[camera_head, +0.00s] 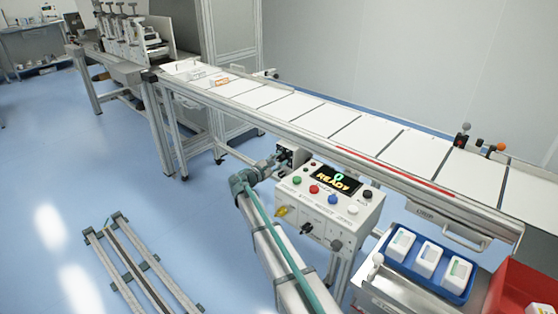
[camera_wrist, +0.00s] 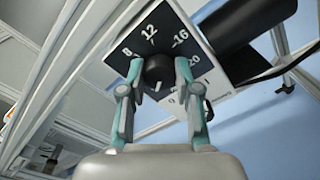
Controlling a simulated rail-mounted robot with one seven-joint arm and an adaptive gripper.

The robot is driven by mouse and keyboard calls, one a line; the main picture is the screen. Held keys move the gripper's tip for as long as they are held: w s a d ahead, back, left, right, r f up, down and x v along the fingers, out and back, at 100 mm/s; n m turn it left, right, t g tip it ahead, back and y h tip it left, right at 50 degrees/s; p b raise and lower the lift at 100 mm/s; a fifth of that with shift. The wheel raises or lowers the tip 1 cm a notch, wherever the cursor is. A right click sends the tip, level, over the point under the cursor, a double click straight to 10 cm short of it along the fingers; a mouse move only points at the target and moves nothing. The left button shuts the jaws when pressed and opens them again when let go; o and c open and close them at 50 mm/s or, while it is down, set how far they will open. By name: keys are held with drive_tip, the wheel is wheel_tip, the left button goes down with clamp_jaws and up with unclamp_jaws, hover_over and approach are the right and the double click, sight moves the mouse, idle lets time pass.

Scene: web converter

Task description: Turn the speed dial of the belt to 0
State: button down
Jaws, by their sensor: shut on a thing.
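The speed dial (camera_wrist: 158,73) is a round black knob on a dark plate (camera_wrist: 187,35) with white numbers; 8, 12, 16 and 20 can be read. A short white mark shows on the knob's lower part in the wrist view; the numbers beyond it are partly hidden by my fingers. My gripper (camera_wrist: 159,66) is shut on the knob, one teal finger on each side. In the head view my gripper (camera_head: 264,168) is at the small dial box (camera_head: 291,155) under the belt (camera_head: 345,131); the knob cannot be seen there.
A control panel (camera_head: 352,207) with coloured buttons and a screen (camera_head: 338,181) reading READY under a green character stands close to my arm. A blue tray (camera_head: 451,285) with white bottles and a red bin (camera_head: 515,292) are at lower right. Metal frame bars surround the dial.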

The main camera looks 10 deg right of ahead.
drive_tip(key=c, duration=0.8)
unclamp_jaws()
drive_tip(key=v, duration=1.2)
drive_tip(key=shift+s, duration=0.15)
